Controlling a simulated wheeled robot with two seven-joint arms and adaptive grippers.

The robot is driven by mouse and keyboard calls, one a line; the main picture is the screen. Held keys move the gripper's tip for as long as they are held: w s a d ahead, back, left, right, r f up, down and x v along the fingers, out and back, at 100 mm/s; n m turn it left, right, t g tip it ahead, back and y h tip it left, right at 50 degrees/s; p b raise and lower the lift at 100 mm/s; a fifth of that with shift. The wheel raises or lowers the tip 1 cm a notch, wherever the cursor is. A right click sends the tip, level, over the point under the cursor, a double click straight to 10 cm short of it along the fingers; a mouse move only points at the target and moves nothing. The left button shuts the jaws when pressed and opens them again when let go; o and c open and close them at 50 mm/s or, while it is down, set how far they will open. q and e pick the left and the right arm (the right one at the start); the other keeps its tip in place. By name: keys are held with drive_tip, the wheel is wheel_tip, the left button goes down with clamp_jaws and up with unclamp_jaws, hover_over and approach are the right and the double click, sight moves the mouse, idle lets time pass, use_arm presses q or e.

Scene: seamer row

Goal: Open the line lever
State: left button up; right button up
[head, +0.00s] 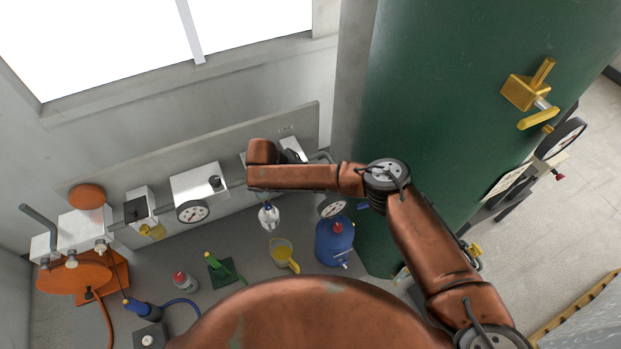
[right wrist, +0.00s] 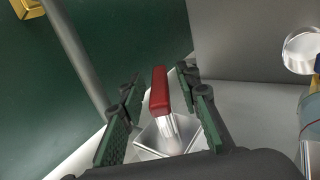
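The lever shows in the right wrist view as a red grip (right wrist: 159,92) on a short metallic stem, rising from a pale metal box (right wrist: 150,140). My right gripper (right wrist: 158,84) is open, with its green-padded fingers on either side of the red grip and a visible gap on each side. In the head view my right arm reaches to the wall panel and hides the lever and the gripper fingers; part of a pale box (head: 293,147) shows behind the wrist. My left gripper is in neither view.
A pipe with a white gauge box (head: 198,186) and a black-topped valve box (head: 139,205) runs along the wall panel. Below are a blue container (head: 335,241), a yellow jug (head: 282,253) and a red-capped bottle (head: 183,282). A large green cylinder (head: 440,120) stands to the right.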

drive_tip(key=v, duration=1.2)
